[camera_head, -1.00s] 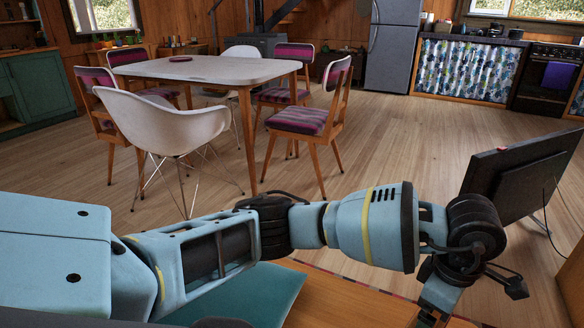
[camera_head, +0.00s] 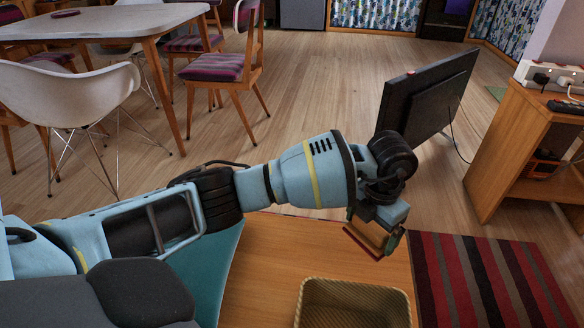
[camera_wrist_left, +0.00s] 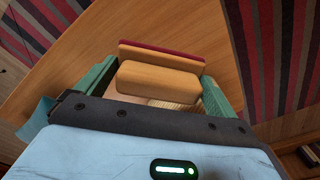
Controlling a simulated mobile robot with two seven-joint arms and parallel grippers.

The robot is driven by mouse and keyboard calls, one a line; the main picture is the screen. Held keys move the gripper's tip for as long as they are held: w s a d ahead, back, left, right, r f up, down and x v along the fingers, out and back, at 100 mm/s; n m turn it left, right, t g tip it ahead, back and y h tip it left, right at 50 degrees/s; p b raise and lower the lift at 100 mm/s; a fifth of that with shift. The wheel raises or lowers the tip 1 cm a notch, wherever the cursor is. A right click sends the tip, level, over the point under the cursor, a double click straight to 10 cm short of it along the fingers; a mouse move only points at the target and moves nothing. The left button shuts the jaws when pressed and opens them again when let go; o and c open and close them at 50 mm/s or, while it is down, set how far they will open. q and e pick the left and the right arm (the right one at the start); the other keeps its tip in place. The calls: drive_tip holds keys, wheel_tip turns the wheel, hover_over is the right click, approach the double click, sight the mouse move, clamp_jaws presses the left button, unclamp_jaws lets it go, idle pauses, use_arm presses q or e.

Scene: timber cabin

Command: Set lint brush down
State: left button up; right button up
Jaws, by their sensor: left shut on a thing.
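The lint brush (camera_wrist_left: 158,80) shows in the left wrist view as a pale wooden block with a dark red edge strip behind it. It lies between the green fingers of my left gripper (camera_wrist_left: 158,88), which is shut on it. In the head view my left gripper (camera_head: 376,238) holds the brush (camera_head: 363,242) above the wooden surface (camera_head: 268,262), near its right edge. The height of the gap is hard to judge. My right gripper is in neither view.
A woven basket (camera_head: 312,283) stands on the wooden surface below the gripper. A striped rug (camera_head: 485,280) lies to the right. A dark flat screen (camera_head: 425,100) stands behind, and a wooden shelf unit (camera_head: 515,150) is at the right. Bare wood is left of the basket.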

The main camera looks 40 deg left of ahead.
sight(366, 242)
use_arm(q)
wheel_tip(366, 242, down, 5)
drive_tip(key=shift+f+b, duration=0.1)
drive_tip(key=shift+b, duration=0.85)
wheel_tip(366, 242, down, 5)
drive_tip(key=shift+b, duration=1)
